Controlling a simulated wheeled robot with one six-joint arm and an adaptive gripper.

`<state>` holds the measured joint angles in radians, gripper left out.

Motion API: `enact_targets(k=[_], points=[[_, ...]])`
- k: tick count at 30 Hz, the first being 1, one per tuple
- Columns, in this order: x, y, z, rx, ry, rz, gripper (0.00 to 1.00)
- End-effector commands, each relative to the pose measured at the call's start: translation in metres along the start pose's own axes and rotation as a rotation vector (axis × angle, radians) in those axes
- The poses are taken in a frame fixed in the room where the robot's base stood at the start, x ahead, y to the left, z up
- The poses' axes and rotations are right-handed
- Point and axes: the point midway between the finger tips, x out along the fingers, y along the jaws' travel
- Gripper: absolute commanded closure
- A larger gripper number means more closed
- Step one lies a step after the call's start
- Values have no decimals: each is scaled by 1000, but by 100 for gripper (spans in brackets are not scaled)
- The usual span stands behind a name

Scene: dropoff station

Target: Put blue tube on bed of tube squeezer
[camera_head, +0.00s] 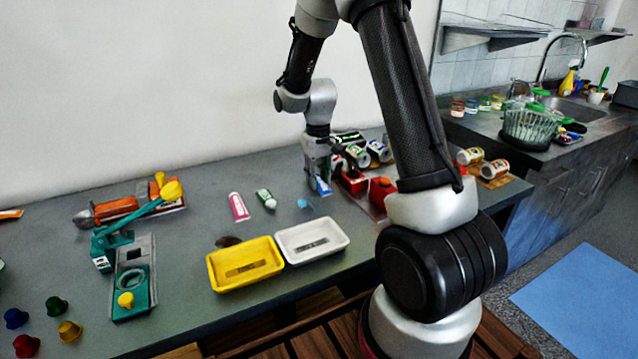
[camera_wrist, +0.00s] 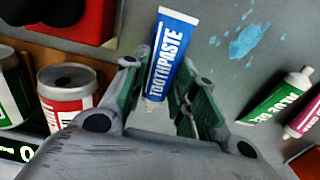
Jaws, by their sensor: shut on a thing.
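My gripper (camera_head: 318,178) is shut on the blue toothpaste tube (camera_wrist: 173,50), with one finger on each side near its lower end in the wrist view. In the head view the blue tube (camera_head: 323,187) hangs below the fingers, just above the grey counter; a small gap or contact cannot be told. At the left stands a teal press (camera_head: 132,275) with a long lever and a grey bed holding a ring. I cannot tell for certain which of these is the tube squeezer.
A pink tube (camera_head: 239,206) and a green-white tube (camera_head: 266,199) lie left of my gripper. Yellow (camera_head: 214,277) and white (camera_head: 341,241) trays sit in front. A red device (camera_head: 352,181) and several cans stand close right. Colored capsules lie at front left.

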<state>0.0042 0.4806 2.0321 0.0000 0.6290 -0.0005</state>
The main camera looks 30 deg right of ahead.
Motion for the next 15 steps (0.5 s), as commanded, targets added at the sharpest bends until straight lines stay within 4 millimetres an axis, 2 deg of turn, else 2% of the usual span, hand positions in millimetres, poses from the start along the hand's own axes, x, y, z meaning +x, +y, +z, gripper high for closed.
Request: enact_targets(k=[15], points=[[-40,0,-1,0,3,0,84]])
